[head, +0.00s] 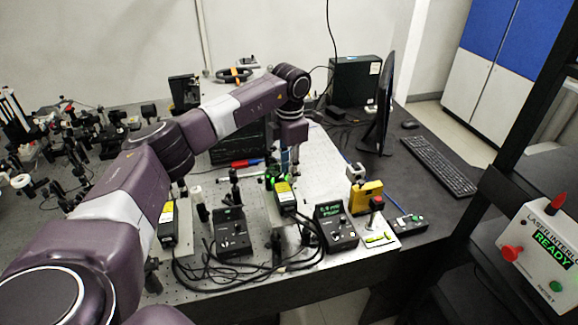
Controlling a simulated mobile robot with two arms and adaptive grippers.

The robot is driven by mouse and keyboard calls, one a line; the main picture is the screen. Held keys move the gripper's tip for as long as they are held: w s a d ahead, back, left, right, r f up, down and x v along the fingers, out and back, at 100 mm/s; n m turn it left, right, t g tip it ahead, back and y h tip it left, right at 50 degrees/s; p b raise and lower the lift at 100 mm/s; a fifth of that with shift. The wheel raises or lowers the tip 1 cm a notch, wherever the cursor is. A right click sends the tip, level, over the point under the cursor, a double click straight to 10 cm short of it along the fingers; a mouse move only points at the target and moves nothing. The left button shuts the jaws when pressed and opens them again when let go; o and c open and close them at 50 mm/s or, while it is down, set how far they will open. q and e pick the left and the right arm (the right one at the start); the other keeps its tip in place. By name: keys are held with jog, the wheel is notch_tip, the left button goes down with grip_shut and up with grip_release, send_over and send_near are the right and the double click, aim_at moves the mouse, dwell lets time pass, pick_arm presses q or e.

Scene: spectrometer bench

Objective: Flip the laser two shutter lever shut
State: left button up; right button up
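Two black laser boxes with yellow labels stand at the front of the optical bench (322,165). One laser (168,222) is at the left and the other laser (285,197) is near the middle; I cannot read which is laser two. A green glow shows at the back of the middle laser. My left arm reaches across from the left, and its gripper (288,160) points down just behind the middle laser. Its fingers are small and partly hidden, so their opening is unclear. I cannot make out a shutter lever. My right gripper is out of view.
Two black controllers stand in front, one (232,233) at the left and one with a green display (335,226) at the right. Cables loop before them. A yellow device (366,196), a monitor (381,105) and a keyboard (439,165) are to the right. An interlock box (541,246) reads READY.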

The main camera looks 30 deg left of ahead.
pick_arm(q)
jog(key=shift+s, duration=0.15)
jog(key=c, duration=0.5)
grip_shut()
jog(key=shift+f+b, duration=0.1)
jog(key=shift+b, duration=0.2)
jog(key=b, duration=0.1)
jog(key=t+h+b, duration=0.1)
jog(key=shift+s+a+f+b, duration=0.1)
jog(key=shift+s+a+b, duration=0.2)
jog(key=shift+s+a, duration=0.05)
jog(key=shift+t, duration=0.3)
jog(key=shift+r, duration=0.3)
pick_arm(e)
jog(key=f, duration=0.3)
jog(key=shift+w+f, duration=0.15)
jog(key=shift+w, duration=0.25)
pick_arm(q)
jog(key=o, duration=0.5)
grip_release()
